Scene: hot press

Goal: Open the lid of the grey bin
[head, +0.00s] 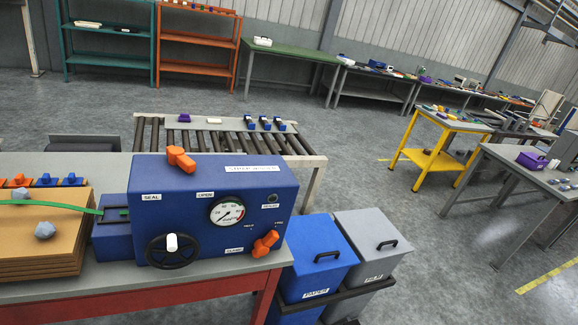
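The grey bin (374,284) stands on the floor to the right of the blue bin, right of centre in the head view. Its flat grey lid (365,228) is closed and has a black bar handle (387,245) near the front edge. A white label is on the bin's front, just under the lid. The bin's lower part is partly hidden by a dark rack rail. My gripper does not show in this view.
A blue bin (303,290) labelled PAPER, also lidded, stands close beside it. A blue machine (190,190) with gauge and handwheel sits on the red-framed bench at left. A roller conveyor (312,158) is behind. Open floor lies right of the bins, before a grey table (520,165).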

